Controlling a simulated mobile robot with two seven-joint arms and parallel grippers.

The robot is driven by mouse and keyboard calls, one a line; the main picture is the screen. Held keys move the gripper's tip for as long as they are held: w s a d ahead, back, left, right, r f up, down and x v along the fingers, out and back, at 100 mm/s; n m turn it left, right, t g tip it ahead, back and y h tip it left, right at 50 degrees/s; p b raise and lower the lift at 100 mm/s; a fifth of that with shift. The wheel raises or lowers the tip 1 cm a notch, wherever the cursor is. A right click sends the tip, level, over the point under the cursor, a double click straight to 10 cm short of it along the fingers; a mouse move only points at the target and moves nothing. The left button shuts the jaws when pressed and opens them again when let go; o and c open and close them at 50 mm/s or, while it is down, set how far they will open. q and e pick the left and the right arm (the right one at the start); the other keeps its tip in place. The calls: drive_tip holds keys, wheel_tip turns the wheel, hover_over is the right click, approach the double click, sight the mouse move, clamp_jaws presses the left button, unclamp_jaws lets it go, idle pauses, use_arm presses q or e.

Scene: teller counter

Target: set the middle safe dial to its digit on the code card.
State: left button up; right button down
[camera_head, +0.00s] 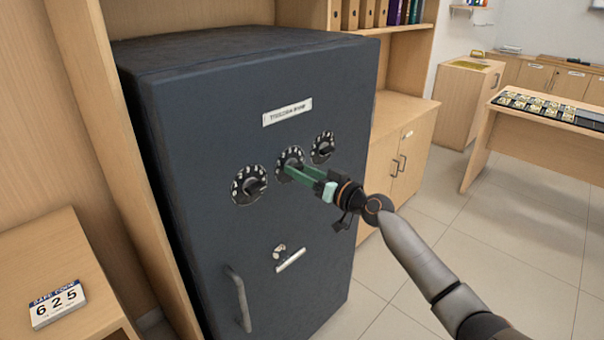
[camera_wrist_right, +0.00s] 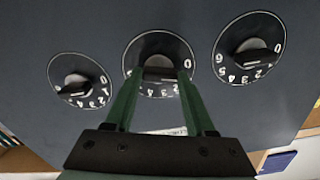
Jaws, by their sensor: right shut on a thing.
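The dark safe (camera_head: 175,110) has a row of three black dials with white digits. My right gripper (camera_head: 287,168) is shut on the knob of the middle dial (camera_head: 291,155). In the right wrist view its green fingers (camera_wrist_right: 158,82) stand on both sides of the middle knob (camera_wrist_right: 158,62), and part of that dial's digits is hidden. The left dial (camera_head: 249,186) and the right dial (camera_head: 323,147) are untouched. The code card (camera_head: 58,303) reads 6 2 5, with 2 in the middle. My left gripper is not in view.
Below the dials are a small turn handle (camera_head: 290,260) and a vertical pull handle (camera_head: 238,298) on the safe door. A wooden shelf unit (camera_head: 400,110) stands close behind the safe at right. The tiled floor (camera_head: 420,260) at right is clear.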

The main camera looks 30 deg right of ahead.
drive_tip(key=m, duration=0.6)
drive_tip(key=shift+m+p, duration=0.35)
drive_tip(key=shift+m, duration=0.85)
drive_tip(key=shift+c, duration=1.2)
unclamp_jaws()
